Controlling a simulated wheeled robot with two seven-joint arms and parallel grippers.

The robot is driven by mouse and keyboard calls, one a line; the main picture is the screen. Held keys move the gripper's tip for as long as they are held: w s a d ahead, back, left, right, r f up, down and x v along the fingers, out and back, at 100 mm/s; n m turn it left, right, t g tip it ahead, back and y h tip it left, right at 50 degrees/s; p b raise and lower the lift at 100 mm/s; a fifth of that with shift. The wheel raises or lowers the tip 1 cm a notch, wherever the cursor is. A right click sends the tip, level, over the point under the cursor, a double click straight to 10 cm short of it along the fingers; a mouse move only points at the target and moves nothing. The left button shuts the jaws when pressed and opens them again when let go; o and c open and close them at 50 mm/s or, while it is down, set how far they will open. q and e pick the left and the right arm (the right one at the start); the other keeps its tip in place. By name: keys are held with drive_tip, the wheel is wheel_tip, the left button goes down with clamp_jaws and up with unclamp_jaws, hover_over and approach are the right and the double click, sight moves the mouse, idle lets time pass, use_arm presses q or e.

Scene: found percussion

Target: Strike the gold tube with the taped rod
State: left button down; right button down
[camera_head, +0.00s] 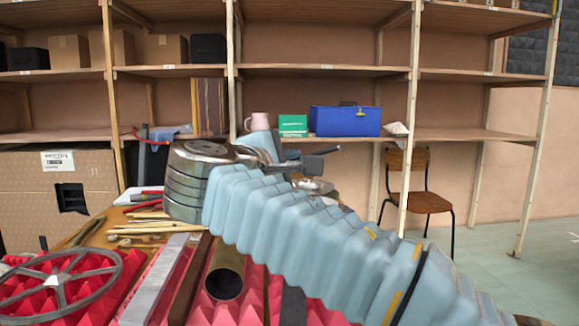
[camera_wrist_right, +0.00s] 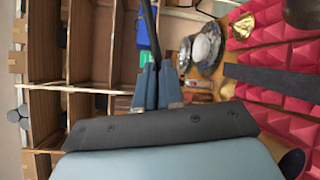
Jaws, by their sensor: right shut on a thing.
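The gold tube (camera_head: 225,272) lies on red foam in the head view, its dark open end facing me; my right arm partly covers its far side. My right gripper (camera_head: 303,162) is beyond and above it, apart from the tube, partly hidden by my own wrist. In the right wrist view the gripper (camera_wrist_right: 157,85) is shut on a thin dark rod (camera_wrist_right: 150,30), which I take for the taped rod. The rod runs up out of the frame; its far end and any tape are not clear. My left gripper is not in view.
A spoked metal wheel (camera_head: 57,283), a grey bar (camera_head: 155,280) and a brown bar (camera_head: 190,278) lie left of the tube. Several sticks (camera_head: 145,228) lie behind. Metal bowls and lids (camera_wrist_right: 203,48) and a brass bell (camera_wrist_right: 241,25) show in the wrist view. Shelves stand behind.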

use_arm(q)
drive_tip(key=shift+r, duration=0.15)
use_arm(e)
drive_tip(key=shift+s+a, duration=0.1)
drive_tip(key=shift+a, duration=0.05)
